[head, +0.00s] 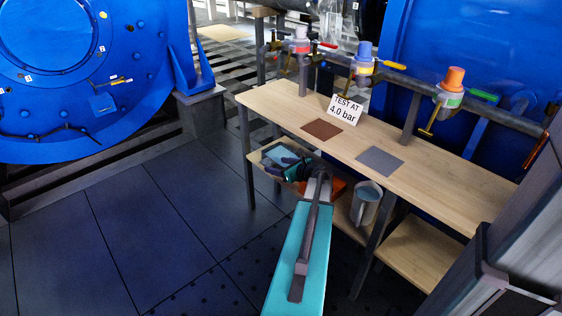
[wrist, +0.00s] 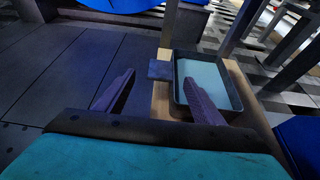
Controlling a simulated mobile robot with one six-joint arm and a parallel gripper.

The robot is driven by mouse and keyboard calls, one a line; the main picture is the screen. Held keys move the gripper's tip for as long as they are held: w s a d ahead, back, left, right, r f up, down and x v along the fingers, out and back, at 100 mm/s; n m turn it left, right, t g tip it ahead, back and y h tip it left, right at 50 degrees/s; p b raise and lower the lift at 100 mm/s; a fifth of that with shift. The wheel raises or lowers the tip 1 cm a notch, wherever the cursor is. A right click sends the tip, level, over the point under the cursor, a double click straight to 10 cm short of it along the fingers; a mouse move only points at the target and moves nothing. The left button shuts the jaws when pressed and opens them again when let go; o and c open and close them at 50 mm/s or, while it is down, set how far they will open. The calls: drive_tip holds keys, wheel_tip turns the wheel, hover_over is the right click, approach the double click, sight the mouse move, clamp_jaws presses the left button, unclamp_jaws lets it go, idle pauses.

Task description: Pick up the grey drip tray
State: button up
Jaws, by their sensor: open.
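The grey drip tray (wrist: 238,104) lies on the wooden lower shelf in the wrist view. It has a dark rim, a pale blue-grey inside, and a flat dark tab (wrist: 158,70) on its left side. In the head view the tray (head: 281,156) shows partly, under the bench, with my arm covering some of it. My gripper (wrist: 160,77) is open and empty. The tab lies ahead between the two fingertips, and the right finger overlaps the tray's near left edge in the picture. I cannot tell whether they touch. My gripper also shows in the head view (head: 296,172).
The bench top (head: 275,105) is above, with legs beside the shelf. A grey jug (head: 366,203) and an orange-red thing (head: 336,189) are on the lower shelf, right of my gripper. A sign (head: 345,109) and valves stand on top. Floor left of the bench is clear.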

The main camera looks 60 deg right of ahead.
sight(268, 162)
drive_tip(key=shift+b+x, duration=0.95)
drive_tip(key=shift+x, duration=1.65)
drive_tip(key=shift+s+d+f, duration=0.1)
drive_tip(key=shift+d, duration=0.05)
clamp_jaws()
drive_tip(key=shift+r, duration=0.2)
